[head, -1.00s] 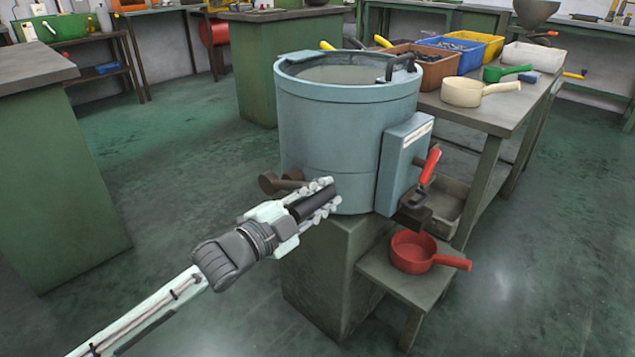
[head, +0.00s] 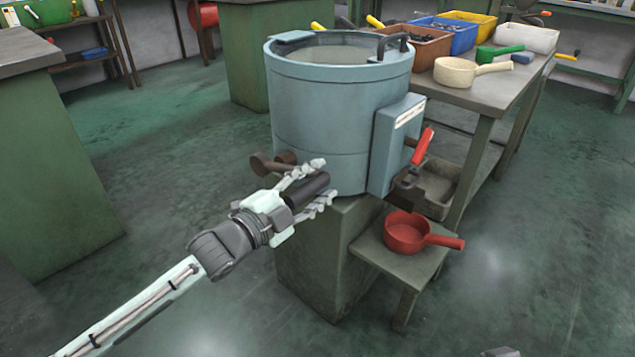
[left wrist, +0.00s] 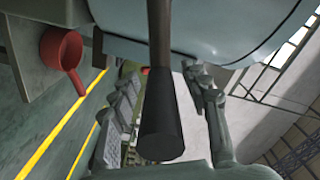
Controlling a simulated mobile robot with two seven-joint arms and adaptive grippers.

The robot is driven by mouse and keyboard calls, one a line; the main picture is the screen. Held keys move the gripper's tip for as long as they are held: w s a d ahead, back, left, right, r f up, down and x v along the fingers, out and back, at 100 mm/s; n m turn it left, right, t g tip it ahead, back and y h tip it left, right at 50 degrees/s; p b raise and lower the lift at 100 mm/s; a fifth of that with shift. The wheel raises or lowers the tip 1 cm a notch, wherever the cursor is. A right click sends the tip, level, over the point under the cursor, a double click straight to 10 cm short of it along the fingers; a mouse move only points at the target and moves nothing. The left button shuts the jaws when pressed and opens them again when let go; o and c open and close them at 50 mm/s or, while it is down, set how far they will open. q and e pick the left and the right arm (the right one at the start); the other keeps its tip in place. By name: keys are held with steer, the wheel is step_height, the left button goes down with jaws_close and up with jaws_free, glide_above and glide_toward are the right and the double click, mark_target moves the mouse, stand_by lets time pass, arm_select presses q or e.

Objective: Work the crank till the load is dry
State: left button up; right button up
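The blue-grey drum (head: 320,115) stands on a green pedestal, its top open with a pale inside; no load can be made out. The crank's black handle (head: 309,188) sticks out low on the drum's front, near brown round parts (head: 272,164). My left gripper (head: 322,182) is open, with the handle between its spread fingers. In the left wrist view the black handle (left wrist: 162,125) on its brown rod runs between the fingers, with gaps on both sides. A small pale piece at the bottom right edge of the head view may be my right gripper; its fingers cannot be made out.
A red-handled lever (head: 422,146) is on the drum's right side box. A red pan (head: 406,232) sits on a low stand below it. The bench (head: 480,120) behind holds bins, a cream pan (head: 460,73) and a green scoop. Floor is clear at left.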

arm_select(q)
steer(key=shift+s+a, duration=0.1)
steer(key=shift+a, duration=0.05)
steer(key=v, duration=1.1)
steer(key=shift+s+a, duration=0.2)
steer(key=shift+s, duration=0.1)
